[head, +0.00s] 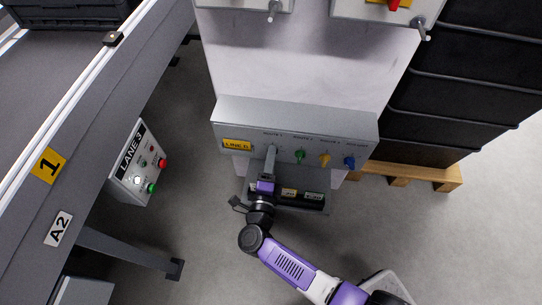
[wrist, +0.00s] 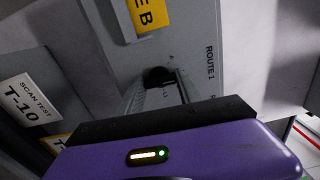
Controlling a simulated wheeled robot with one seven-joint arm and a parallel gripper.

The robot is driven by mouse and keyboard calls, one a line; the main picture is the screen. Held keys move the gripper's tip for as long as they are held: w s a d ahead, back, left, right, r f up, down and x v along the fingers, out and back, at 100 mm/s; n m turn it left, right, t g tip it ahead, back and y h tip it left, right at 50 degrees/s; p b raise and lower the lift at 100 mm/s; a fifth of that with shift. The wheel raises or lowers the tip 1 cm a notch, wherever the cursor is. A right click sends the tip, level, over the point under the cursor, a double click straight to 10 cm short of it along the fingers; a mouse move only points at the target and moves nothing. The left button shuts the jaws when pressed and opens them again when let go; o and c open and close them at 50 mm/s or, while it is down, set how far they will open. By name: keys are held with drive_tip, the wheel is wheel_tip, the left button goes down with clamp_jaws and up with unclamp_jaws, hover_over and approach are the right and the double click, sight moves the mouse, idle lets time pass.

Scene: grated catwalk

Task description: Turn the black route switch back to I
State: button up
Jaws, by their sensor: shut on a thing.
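The grey control box (head: 230,126) is on the white cabinet and bears a yellow lane label. Its front has a row of switches. The black route switch (wrist: 155,75) shows as a dark round knob between my fingers in the wrist view, beside the printed word ROUTE 1. In the head view my gripper hides it, at the left end of the row. My gripper (head: 271,151) reaches up to the box front and is shut on the black switch. The switch's pointer and its I mark cannot be made out.
Green (head: 299,156), yellow (head: 324,159) and blue (head: 349,162) switches sit close to the right of my gripper. A shelf with labelled items (head: 315,196) is below. A LANE 3 box (head: 136,170) and conveyor (head: 75,110) stand left. Black crates (head: 465,95) are right.

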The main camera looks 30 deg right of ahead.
idle(0.4)
drive_tip(key=o, duration=1.4)
drive_tip(key=shift+p+v, duration=0.65)
drive_tip(key=shift+v, duration=3.3)
